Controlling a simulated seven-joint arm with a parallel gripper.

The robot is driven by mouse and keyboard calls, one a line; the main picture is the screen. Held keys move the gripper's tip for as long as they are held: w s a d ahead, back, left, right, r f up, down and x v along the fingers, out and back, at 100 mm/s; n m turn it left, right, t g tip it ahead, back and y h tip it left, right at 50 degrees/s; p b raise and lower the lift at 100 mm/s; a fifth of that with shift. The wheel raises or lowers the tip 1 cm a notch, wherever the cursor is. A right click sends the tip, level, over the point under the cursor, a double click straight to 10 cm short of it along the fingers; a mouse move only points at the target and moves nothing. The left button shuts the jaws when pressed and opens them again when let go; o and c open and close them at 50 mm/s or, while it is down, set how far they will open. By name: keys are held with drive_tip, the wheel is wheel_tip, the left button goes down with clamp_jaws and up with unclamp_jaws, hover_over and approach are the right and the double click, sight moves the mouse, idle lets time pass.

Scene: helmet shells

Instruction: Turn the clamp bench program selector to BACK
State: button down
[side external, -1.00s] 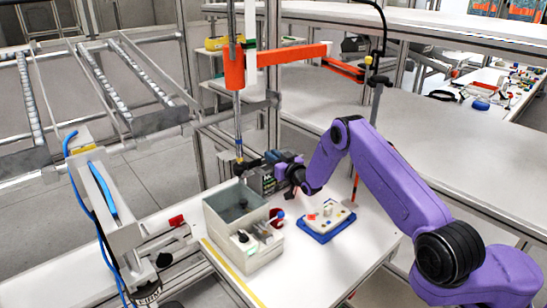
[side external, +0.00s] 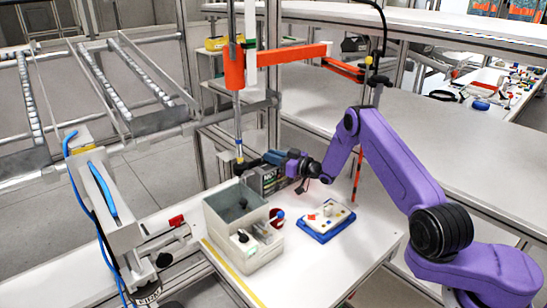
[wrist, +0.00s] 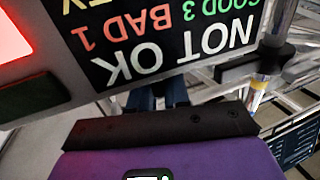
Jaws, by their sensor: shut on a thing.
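I cannot tell which knob is the program selector, and no BACK label is readable. My gripper (side external: 270,160) is at the back of the worktop, close above a dark display unit (side external: 268,181). In the wrist view its dark fingers (wrist: 163,98) pass behind the display's edge. They are shut, but the thing between the fingertips is hidden.
The display (wrist: 165,35) reads NOT OK, GOOD 3 BAD 1, upside down in the wrist view, beside a red lit area. A vertical pole (side external: 239,140) under an orange arm (side external: 238,70) stands close left of my gripper.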

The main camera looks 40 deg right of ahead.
drive_tip(key=shift+f, duration=0.15)
drive_tip(key=c, duration=1.2)
unclamp_jaws()
drive_tip(key=shift+s, duration=0.15)
drive_tip(key=shift+s+d+r, duration=0.25)
drive_tip(key=shift+s+r, duration=0.5)
drive_tip(key=shift+r, duration=0.45)
drive_tip(key=shift+s+d+r, duration=0.2)
drive_tip(key=shift+s+r, duration=0.6)
drive_tip(key=shift+r, duration=0.4)
drive_tip(key=shift+s+d+r, duration=0.25)
drive_tip(key=shift+s+r, duration=0.5)
drive_tip(key=shift+r, duration=0.45)
